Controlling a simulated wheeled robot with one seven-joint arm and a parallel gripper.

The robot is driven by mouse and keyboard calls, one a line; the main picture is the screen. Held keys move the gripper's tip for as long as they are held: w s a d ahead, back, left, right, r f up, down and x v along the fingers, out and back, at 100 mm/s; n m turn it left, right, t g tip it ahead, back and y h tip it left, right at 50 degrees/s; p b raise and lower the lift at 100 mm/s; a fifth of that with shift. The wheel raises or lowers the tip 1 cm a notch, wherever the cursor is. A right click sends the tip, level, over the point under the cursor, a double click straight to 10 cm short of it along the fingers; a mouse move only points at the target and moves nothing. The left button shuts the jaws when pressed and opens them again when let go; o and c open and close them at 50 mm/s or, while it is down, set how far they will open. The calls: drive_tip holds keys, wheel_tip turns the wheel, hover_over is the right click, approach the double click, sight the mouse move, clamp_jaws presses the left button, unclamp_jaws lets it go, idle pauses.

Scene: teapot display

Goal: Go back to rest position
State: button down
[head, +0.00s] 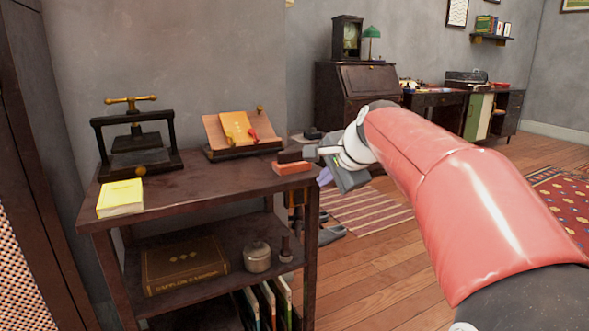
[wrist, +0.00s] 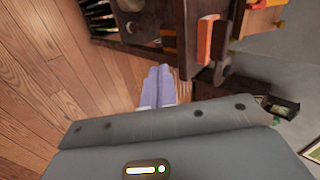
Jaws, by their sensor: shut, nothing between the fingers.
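My gripper (head: 290,155) is at the right front corner of the dark wooden shelf table (head: 190,205) in the head view. The block also shows in the wrist view (wrist: 208,38), near the top. My red arm reaches in from the right in the head view.
On the tabletop are a yellow book (head: 120,198), a black press (head: 137,145) and a book stand (head: 241,137). A desk (head: 357,95) stands behind. Open wooden floor lies right of the table.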

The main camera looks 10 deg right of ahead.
drive_tip(key=s+f+n+g+h+p, duration=0.1)
drive_tip(key=s+f+n, duration=0.3)
drive_tip(key=s, duration=0.6)
drive_tip(key=s+a+f+n+g+h+p, duration=0.1)
drive_tip(key=s+f+n, duration=0.3)
drive_tip(key=s, duration=0.6)
drive_tip(key=s+f+n+g+p, duration=0.1)
drive_tip(key=s+f+n+p, duration=0.2)
drive_tip(key=s, duration=0.7)
drive_tip(key=shift+a+f+n+h, duration=0.35)
drive_tip(key=shift+f+n, duration=0.25)
drive_tip(key=shift+n, duration=0.6)
